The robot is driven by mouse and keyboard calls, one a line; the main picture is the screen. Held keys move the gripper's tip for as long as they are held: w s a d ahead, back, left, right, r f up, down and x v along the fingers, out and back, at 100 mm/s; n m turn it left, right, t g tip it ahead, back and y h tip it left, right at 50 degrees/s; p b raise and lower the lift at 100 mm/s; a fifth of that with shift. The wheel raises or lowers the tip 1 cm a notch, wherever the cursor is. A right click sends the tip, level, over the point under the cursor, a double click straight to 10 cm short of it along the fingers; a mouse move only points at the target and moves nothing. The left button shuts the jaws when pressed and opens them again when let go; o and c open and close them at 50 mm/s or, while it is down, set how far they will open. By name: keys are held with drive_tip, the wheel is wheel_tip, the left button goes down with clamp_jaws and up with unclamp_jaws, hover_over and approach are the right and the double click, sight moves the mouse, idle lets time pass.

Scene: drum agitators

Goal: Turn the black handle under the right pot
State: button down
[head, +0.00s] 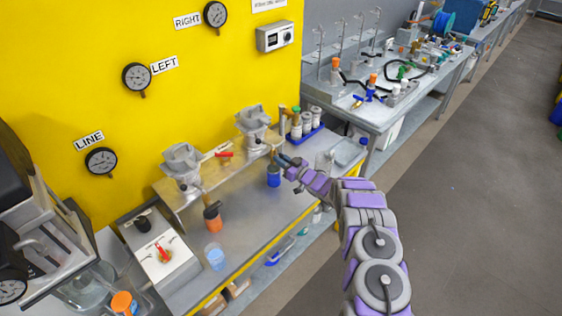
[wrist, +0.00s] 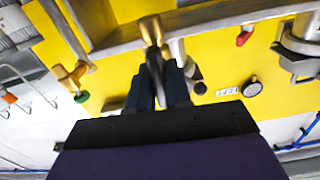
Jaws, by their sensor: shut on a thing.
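The right pot (head: 252,125) is a grey metal vessel on a shelf against the yellow wall. My gripper (head: 283,160) reaches in from the right, just below that pot. In the wrist view my gripper (wrist: 160,70) has its dark fingers closed at a brass fitting (wrist: 151,28) under the shelf. The left pot (head: 182,165) stands on the same shelf, further left.
A blue container (head: 273,177) stands on the bench just below my gripper. An orange container (head: 213,218) and a light blue cup (head: 215,258) stand further left. Bottles in a blue tray (head: 305,134) are behind my gripper. A red handle (head: 224,154) sits between the pots.

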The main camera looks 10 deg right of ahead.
drive_tip(key=shift+n, duration=0.5)
drive_tip(key=c, duration=1.1)
unclamp_jaws()
drive_tip(key=shift+d+f, duration=0.1)
drive_tip(key=shift+c, duration=0.2)
drive_tip(key=v, duration=1.7)
drive_tip(key=shift+d+p, duration=0.15)
drive_tip(key=shift+p, duration=0.25)
drive_tip(key=shift+s, duration=0.1)
